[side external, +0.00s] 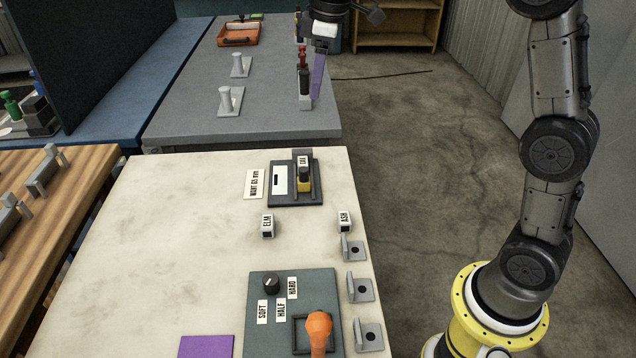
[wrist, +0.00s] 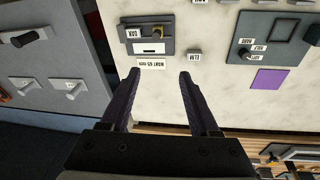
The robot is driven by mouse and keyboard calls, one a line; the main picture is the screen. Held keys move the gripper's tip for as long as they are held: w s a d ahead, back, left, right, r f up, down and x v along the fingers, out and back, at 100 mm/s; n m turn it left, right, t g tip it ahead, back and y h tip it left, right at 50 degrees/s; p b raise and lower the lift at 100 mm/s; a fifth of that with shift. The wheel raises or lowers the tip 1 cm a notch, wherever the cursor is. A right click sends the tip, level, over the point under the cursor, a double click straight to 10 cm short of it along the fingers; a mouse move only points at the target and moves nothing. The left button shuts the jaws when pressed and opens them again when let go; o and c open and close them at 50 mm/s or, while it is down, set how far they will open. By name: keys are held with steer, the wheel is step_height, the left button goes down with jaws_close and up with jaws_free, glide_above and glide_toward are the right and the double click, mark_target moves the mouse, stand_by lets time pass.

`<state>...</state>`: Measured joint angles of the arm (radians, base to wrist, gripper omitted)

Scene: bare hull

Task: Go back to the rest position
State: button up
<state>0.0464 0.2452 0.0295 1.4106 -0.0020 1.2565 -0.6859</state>
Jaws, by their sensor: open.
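My gripper (wrist: 160,75) is open in the wrist view. Its two dark purple fingers are spread wide with nothing between them. In the side external view my gripper (side external: 318,78) hangs at the top, in front of the far end of the bench area. Only one purple finger shows clearly there. The dark fixture plate (wrist: 171,29) lies ahead of the fingers in the wrist view, beyond the "WANT 65 mm" label (wrist: 152,64). A block marked OAK (wrist: 137,32) sits in that fixture. The fixture also shows on the pale bench in the side external view (side external: 283,200).
Blocks marked ELM (side external: 267,225) and ASH (side external: 344,221) stand on the pale bench (side external: 170,250). A grey panel (side external: 263,335) with a knob and an orange handle (side external: 319,327) is nearer. Grey brackets line the right edge. A grey bench (side external: 190,115) with posts stands behind.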

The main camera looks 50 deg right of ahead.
steer(key=s+a+r+m+t, duration=0.1)
steer(key=s+r, duration=0.1)
steer(key=s, duration=0.6)
steer(key=s+a+r+m+t, duration=0.1)
steer(key=s+r, duration=0.2)
steer(key=s, duration=0.6)
steer(key=s+f+m+t, duration=0.1)
steer(key=s+f+m, duration=0.4)
steer(key=s+f, duration=0.5)
steer(key=shift+s+f, duration=0.35)
steer(key=shift+s, duration=0.85)
steer(key=shift+a, duration=0.1)
